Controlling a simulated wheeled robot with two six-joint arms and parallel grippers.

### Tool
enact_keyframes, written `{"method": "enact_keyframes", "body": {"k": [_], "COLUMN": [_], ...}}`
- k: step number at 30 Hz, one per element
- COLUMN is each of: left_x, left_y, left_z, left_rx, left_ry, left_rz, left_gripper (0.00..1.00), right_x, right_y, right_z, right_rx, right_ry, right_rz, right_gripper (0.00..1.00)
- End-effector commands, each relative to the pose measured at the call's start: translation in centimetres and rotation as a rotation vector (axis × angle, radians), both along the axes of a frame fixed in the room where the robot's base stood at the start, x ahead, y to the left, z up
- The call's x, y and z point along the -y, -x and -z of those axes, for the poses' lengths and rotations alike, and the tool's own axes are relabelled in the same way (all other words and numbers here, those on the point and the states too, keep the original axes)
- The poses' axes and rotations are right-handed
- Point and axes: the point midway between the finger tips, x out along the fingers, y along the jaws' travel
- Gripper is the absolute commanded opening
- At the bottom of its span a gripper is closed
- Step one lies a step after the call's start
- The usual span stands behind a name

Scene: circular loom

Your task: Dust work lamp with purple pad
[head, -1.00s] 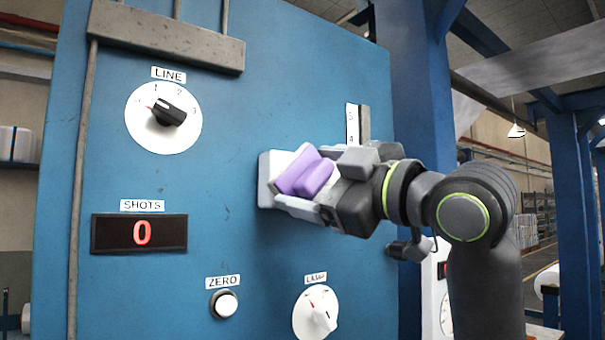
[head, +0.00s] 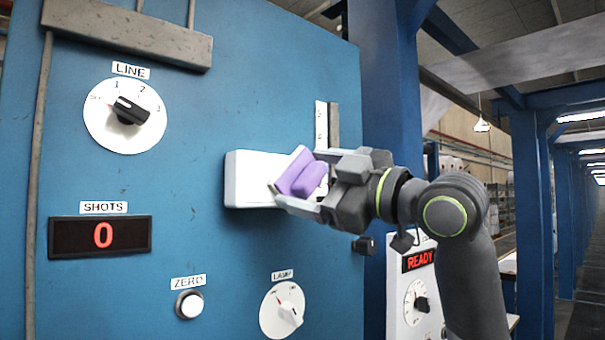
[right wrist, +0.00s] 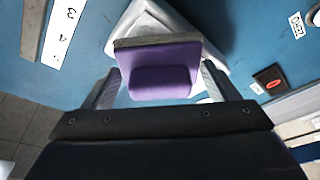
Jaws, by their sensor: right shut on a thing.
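The work lamp appears to be the pale box (head: 247,180) fixed to the blue panel, with its right part hidden behind my right gripper. It also shows in the right wrist view (right wrist: 212,50) as a whitish block behind the pad. My right gripper (head: 305,186) is shut on the purple pad (head: 303,177) by its raised grip. In the right wrist view the purple pad (right wrist: 165,60) sits between the fingers, its grey face turned toward the lamp. The pad is at the lamp's front, but I cannot tell whether they touch. My left gripper is out of view.
The blue panel (head: 190,130) carries a LINE dial (head: 125,115), a SHOTS display (head: 100,236) reading 0, a ZERO button (head: 189,304) and a LAMP knob (head: 284,310). A READY display (head: 418,260) stands right of it. A blue post (head: 385,100) rises behind my arm.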

Motion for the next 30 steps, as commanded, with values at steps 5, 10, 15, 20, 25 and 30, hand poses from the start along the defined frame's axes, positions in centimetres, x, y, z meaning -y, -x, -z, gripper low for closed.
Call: {"method": "enact_keyframes", "body": {"k": [5,10,15,20,25,30], "left_x": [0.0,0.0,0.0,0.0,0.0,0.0], "left_y": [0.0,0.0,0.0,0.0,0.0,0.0], "left_z": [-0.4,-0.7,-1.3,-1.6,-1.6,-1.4], "left_rx": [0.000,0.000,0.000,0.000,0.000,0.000], "left_ry": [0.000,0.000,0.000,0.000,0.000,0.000], "left_rz": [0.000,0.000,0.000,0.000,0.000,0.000], "left_gripper": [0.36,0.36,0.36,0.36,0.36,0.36], "right_x": [0.8,1.3,2.6,3.4,3.5,2.7], "right_y": [-0.8,-1.2,-2.0,-2.6,-2.4,-1.9], "right_z": [0.0,0.0,0.0,0.0,0.1,0.1], "right_rx": [-0.003,-0.004,-0.005,-0.004,-0.003,0.001], "right_ry": [0.000,0.000,0.001,0.000,-0.001,0.000], "right_rz": [0.003,0.004,0.005,0.004,0.001,-0.001], "right_gripper": [0.63,0.63,0.63,0.63,0.63,0.63]}}
